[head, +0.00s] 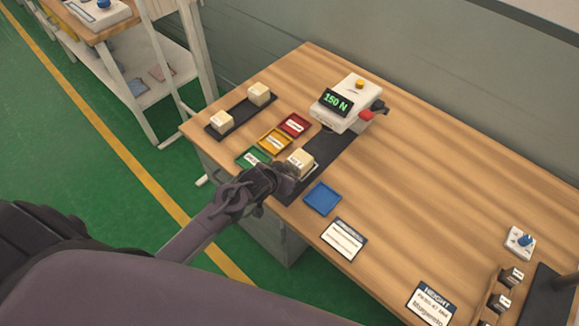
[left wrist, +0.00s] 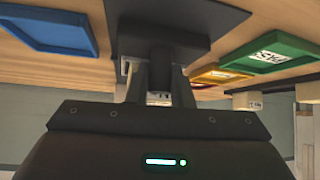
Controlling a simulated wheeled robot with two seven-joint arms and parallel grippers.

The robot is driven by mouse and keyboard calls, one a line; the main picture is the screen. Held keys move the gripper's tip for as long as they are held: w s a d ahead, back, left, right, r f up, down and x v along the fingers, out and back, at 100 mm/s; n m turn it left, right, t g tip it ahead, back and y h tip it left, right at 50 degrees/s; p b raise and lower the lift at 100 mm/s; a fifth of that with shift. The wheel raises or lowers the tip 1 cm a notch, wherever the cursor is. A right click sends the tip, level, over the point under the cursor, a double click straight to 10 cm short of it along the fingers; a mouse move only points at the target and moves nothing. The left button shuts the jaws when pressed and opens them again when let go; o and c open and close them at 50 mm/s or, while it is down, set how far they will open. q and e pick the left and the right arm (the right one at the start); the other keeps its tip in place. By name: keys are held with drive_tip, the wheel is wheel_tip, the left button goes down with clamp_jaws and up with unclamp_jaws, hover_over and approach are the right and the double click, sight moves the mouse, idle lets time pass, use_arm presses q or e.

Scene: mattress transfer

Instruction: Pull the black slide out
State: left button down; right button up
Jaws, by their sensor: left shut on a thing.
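The black slide (head: 324,157) is a dark flat strip. It runs from under the white press with the green "150 N" display (head: 349,103) toward the table's front edge. A cream block (head: 301,161) sits on it near the front. My left gripper (head: 283,178) is at the slide's front end, shut on its dark grip part. In the left wrist view the two fingers (left wrist: 160,85) close around a dark stub below the slide's dark plate (left wrist: 160,22). The exact contact is partly hidden by the fingers. My right gripper is not in view.
Red (head: 294,125), yellow (head: 274,139) and green (head: 254,157) trays lie left of the slide, a blue tray (head: 322,198) to its right. A black strip with two cream blocks (head: 240,116) is at the far left. The table's right middle is clear.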

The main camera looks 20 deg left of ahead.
use_arm(q)
drive_tip(key=shift+s+f, duration=0.1)
drive_tip(key=shift+f, duration=0.1)
drive_tip(key=c, duration=1.6)
unclamp_jaws()
drive_tip(key=shift+a, duration=0.1)
drive_tip(key=shift+o, duration=0.2)
drive_tip(key=shift+s+r, duration=0.2)
drive_tip(key=shift+r, duration=0.1)
drive_tip(key=v, duration=0.6)
drive_tip(key=shift+s+f+b, duration=0.1)
drive_tip(key=shift+b, duration=0.3)
drive_tip(key=shift+s+a+r, duration=0.1)
drive_tip(key=shift+s+r, duration=0.3)
drive_tip(key=shift+r, duration=0.1)
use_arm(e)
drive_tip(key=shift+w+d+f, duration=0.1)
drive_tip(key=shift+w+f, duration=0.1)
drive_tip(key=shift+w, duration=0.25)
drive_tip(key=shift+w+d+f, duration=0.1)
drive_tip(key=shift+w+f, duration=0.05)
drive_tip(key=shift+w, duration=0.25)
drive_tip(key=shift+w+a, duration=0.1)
